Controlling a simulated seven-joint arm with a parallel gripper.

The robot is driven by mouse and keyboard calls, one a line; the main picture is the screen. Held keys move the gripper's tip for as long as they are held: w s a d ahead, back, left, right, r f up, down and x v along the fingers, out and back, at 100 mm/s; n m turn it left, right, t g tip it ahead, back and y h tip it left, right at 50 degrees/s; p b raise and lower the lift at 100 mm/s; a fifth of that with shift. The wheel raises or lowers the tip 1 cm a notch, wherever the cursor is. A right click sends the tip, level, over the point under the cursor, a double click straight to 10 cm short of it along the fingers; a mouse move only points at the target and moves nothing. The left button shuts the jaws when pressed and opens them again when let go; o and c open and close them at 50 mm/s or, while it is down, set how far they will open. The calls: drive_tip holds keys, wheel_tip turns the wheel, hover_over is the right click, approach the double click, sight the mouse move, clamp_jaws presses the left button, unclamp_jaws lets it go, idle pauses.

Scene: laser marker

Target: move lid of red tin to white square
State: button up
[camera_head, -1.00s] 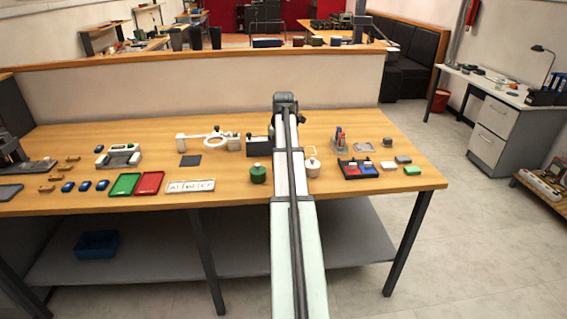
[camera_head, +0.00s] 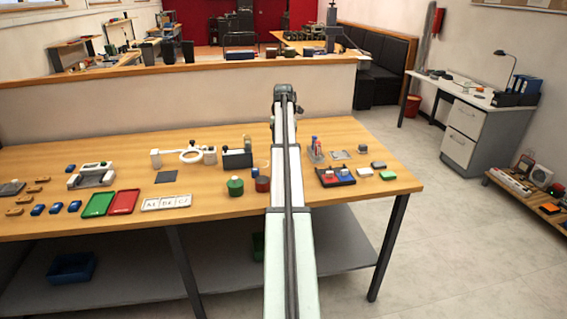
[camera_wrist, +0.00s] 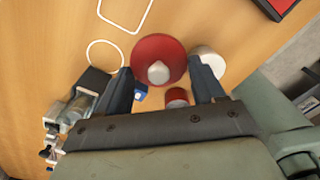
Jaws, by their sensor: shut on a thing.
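The red lid (camera_wrist: 145,48), round with a pale knob, sits between my two fingers in the wrist view. My gripper (camera_wrist: 161,75) is shut on it, one finger at each side of the rim. A white square outline (camera_wrist: 150,12) on the wooden table is beyond the lid at the top of the wrist view. The red tin (camera_head: 262,184) stands just left of my arm in the head view. A small red round thing (camera_wrist: 177,95), partly hidden, shows behind the lid; I cannot tell if it is the tin. My arm hides the gripper and lid in the head view.
A white round container (camera_wrist: 207,62) is close to the right finger. A white circle outline (camera_wrist: 91,45) lies left of the lid. A green tin (camera_head: 235,186) is beside the red tin. A black tray (camera_head: 334,182) is at the right.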

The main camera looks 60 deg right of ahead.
drive_tip(key=w+d, duration=0.4)
drive_tip(key=d, duration=0.2)
drive_tip(key=shift+n, duration=0.4)
drive_tip(key=shift+f, duration=4.8)
drive_tip(key=shift+f, duration=0.1)
drive_tip(key=o, duration=1)
wheel_tip(320, 180, up, 12)
